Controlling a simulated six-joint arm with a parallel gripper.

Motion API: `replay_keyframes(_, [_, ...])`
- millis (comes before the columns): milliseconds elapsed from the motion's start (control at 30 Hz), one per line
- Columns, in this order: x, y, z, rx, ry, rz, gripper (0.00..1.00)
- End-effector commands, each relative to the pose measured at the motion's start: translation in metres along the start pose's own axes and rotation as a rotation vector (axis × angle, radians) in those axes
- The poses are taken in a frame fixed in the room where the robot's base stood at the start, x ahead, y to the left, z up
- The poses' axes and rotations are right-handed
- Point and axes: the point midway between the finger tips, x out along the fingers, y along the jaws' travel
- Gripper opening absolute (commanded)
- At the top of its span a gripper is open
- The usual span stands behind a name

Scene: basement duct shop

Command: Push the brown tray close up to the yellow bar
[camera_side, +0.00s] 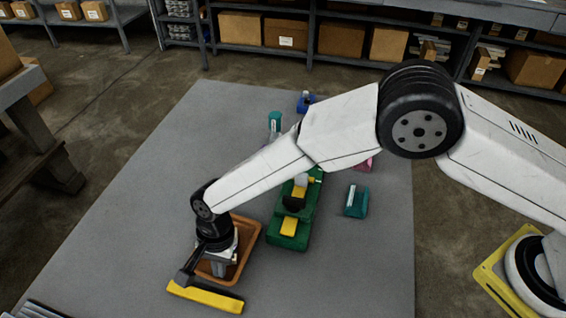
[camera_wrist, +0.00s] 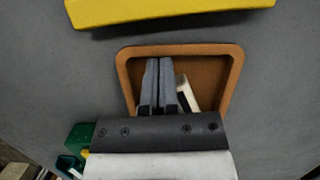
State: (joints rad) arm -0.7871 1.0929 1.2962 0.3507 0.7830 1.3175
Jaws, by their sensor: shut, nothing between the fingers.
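The brown tray (camera_side: 251,240) lies on the grey mat, partly hidden by my wrist in the side view. In the wrist view, the tray (camera_wrist: 235,75) shows its far rim and part of its floor. My gripper (camera_wrist: 158,62) is shut, its fingertips over the inside of the tray near the far rim; it also shows in the side view (camera_side: 217,272). A white and dark item (camera_wrist: 186,92) is in the tray beside the fingers. The yellow bar (camera_side: 206,297) lies past the tray's far side. In the wrist view a gap of grey mat separates the bar (camera_wrist: 165,10) from the tray.
A teal box (camera_side: 356,202), a teal bottle (camera_side: 274,122) and a blue item (camera_side: 306,101) stand farther off. The mat (camera_side: 130,200) left of the tray is clear.

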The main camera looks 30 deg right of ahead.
Motion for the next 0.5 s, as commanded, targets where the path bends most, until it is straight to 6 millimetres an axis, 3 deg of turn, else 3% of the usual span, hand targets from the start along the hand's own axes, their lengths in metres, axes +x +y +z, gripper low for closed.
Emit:
replay_keyframes(133, [0.0034,0.0003,0.0131,0.001,0.000,0.000,0.00])
replay_keyframes(500, [0.0032,0.0003,0.0132,0.002,0.000,0.000,0.00])
